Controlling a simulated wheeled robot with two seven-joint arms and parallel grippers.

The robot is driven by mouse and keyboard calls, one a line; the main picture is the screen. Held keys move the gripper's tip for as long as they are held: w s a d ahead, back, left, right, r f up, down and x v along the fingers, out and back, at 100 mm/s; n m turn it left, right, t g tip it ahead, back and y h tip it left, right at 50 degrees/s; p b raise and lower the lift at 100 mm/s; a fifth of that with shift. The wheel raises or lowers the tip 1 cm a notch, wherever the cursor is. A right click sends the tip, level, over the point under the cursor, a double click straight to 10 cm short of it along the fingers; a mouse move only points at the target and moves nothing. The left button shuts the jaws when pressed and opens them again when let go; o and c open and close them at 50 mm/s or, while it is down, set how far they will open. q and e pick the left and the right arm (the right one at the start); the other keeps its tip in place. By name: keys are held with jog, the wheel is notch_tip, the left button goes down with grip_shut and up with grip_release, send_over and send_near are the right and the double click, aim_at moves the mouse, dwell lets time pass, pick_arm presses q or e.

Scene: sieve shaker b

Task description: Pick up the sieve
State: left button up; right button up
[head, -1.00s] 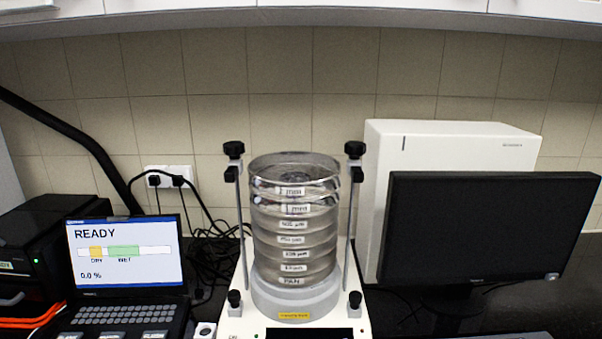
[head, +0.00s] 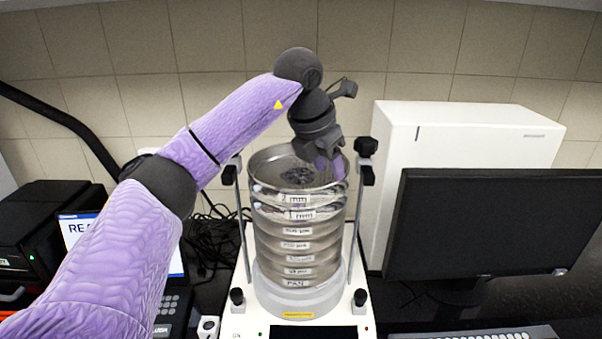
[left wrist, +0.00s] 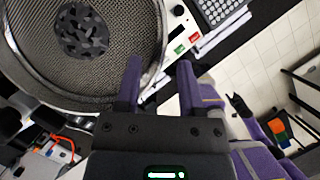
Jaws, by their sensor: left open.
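The sieve (head: 297,198) labelled 2 mm is the top ring of a round metal stack on the shaker (head: 243,320). In the left wrist view its mesh (left wrist: 105,75) shows from above, with a patch of dark grains in it. My left gripper (head: 331,168) is at the right part of the sieve's rim, pointing down. Its jaws are open, and in the left wrist view the two purple fingers (left wrist: 158,64) stand on either side of the rim. Contact cannot be told. A dark gripper (left wrist: 239,105) on a purple arm, likely my right one, shows small there.
Two upright rods with black knobs (head: 366,147) flank the stack, the right one close to my gripper. A white box (head: 450,130) and a dark monitor (head: 485,220) stand at right. A laptop (head: 80,228) is at left, partly hidden by my arm.

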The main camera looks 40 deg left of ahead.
aim_at(335, 182)
pick_arm(q)
jog(key=x, duration=0.5)
jog(key=shift+d+p, duration=0.15)
jog(key=shift+p, duration=0.25)
grip_shut()
dwell(0.9)
